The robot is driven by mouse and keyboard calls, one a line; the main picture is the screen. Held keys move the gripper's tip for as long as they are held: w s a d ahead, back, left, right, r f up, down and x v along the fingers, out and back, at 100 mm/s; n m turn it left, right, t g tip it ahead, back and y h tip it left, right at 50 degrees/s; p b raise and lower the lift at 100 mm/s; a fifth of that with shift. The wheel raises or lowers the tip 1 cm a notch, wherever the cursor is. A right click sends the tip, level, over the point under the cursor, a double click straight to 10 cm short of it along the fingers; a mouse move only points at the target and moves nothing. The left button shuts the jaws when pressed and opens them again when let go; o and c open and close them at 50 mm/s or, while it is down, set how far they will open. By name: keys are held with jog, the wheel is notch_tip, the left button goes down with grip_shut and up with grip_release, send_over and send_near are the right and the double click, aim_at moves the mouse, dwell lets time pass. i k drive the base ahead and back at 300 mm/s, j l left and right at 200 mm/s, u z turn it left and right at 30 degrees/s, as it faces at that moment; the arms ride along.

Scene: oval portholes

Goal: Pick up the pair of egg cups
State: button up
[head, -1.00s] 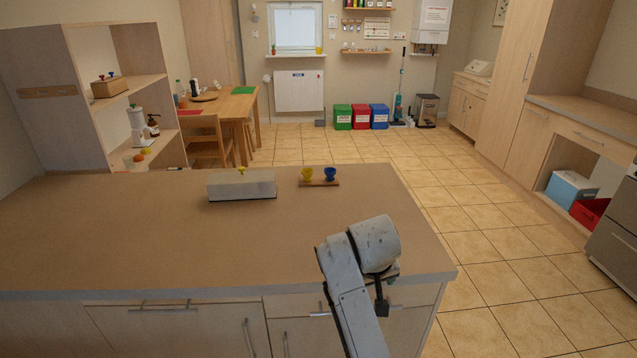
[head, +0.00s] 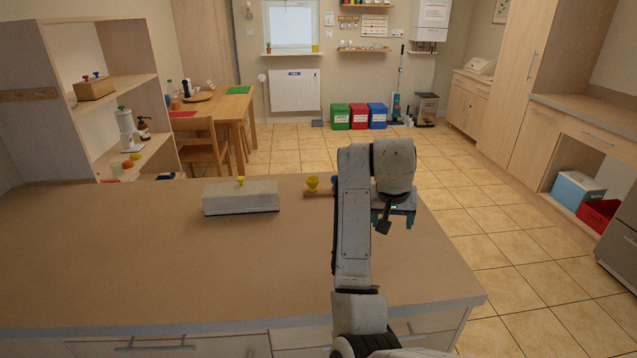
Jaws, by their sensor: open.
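The pair of egg cups stands on a small wooden board (head: 316,194) near the far edge of the brown counter (head: 150,260). The blue egg cup (head: 334,182) is mostly hidden behind my arm, with only a sliver showing. My gripper (head: 385,226) points down over the right part of the counter, to the right of the egg cups and nearer to me. It is open and holds nothing that I can see. Its fingers are small and dark here.
A grey block-shaped box (head: 240,199) with a yellow knob stands on the counter left of the egg cups. The front and left of the counter are bare. An open shelf (head: 120,90) stands at the left. Tiled floor (head: 460,210) lies to the right.

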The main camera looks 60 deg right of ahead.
aim_at(313, 188)
jog(key=i+l, duration=0.9)
